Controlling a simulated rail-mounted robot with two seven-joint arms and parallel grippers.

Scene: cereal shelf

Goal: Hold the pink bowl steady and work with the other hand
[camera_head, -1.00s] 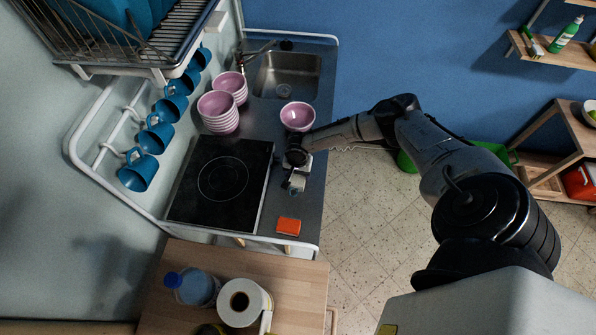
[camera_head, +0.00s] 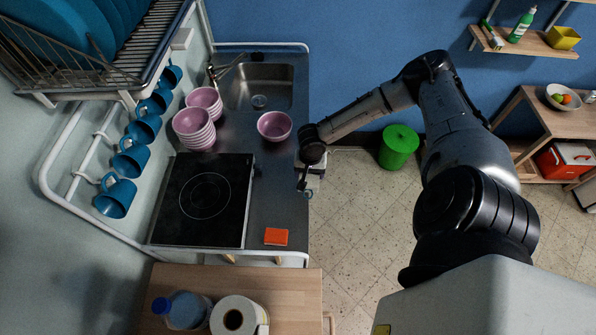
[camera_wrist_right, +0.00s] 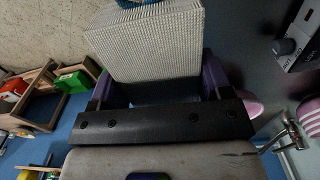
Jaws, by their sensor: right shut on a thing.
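The single pink bowl (camera_head: 274,126) stands upright on the grey counter (camera_head: 262,185), in front of the sink. My right gripper (camera_head: 304,183) is at the counter's right edge, to the right of and nearer than the bowl, and apart from it. It points down and is shut on a pale ridged block (camera_wrist_right: 155,45), which fills the space between the fingers in the right wrist view. In the head view the block is mostly hidden by the gripper and wrist. My left gripper is in neither view.
Stacked pink bowls (camera_head: 194,128) stand left of the single bowl. A black cooktop (camera_head: 203,199) and an orange sponge (camera_head: 276,237) lie nearer. Blue mugs (camera_head: 117,197) hang at the left. A green bin (camera_head: 399,147) stands on the floor at right. The counter between cooktop and right edge is mostly clear.

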